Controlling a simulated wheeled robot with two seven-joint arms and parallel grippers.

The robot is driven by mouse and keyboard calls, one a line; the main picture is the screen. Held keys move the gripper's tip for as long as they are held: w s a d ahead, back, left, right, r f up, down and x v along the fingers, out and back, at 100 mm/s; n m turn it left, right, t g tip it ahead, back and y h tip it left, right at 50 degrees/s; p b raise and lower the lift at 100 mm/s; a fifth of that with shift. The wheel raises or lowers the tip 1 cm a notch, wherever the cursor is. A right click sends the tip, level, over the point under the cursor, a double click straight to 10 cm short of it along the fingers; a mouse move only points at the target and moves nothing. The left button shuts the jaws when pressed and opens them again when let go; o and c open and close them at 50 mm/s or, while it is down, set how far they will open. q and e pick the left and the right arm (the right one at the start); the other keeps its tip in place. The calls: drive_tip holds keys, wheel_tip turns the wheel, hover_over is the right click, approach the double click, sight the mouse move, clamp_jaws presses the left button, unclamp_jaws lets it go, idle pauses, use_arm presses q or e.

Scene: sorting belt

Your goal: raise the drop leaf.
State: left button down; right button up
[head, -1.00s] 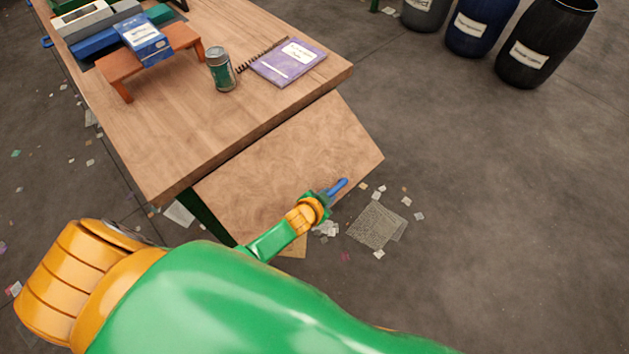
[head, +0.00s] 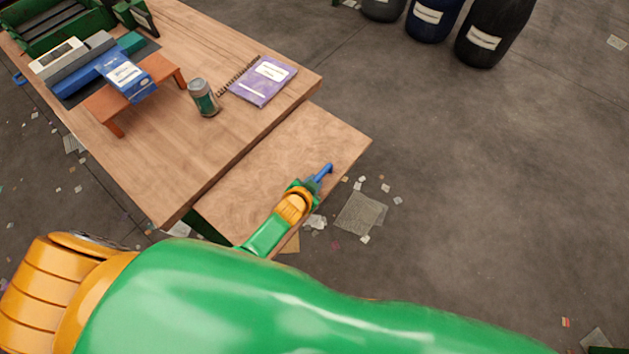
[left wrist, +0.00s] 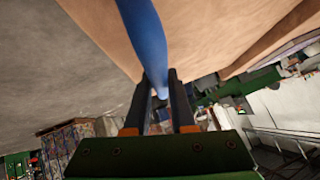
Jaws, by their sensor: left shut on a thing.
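The drop leaf (head: 285,155) is a wooden panel at the near right edge of the wooden table (head: 225,140). It slopes down a little from the table edge, close to level. A blue handle (head: 325,171) sits at its outer edge. My left gripper (head: 314,181) is shut on the blue handle. In the left wrist view the blue bar (left wrist: 150,45) runs between the two dark fingers (left wrist: 160,100), and the wooden leaf (left wrist: 210,35) shows behind it. My right gripper is not in view.
On the table are a purple notebook (head: 262,81), a green can (head: 203,97), and a blue box (head: 130,78) on a small orange stand (head: 104,106). Dark barrels (head: 487,35) stand at the back right. Paper scraps and a grey mat (head: 360,213) lie on the floor.

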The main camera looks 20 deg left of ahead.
use_arm(q)
drive_tip(key=shift+r, duration=0.1)
drive_tip(key=c, duration=0.8)
unclamp_jaws()
drive_tip(key=shift+a, duration=0.15)
drive_tip(key=shift+o, duration=0.2)
drive_tip(key=p+v, duration=0.4)
drive_tip(key=v, duration=0.2)
drive_tip(key=shift+r, duration=0.2)
drive_tip(key=shift+s+r, duration=0.2)
drive_tip(key=shift+s, duration=0.1)
drive_tip(key=shift+f, duration=0.1)
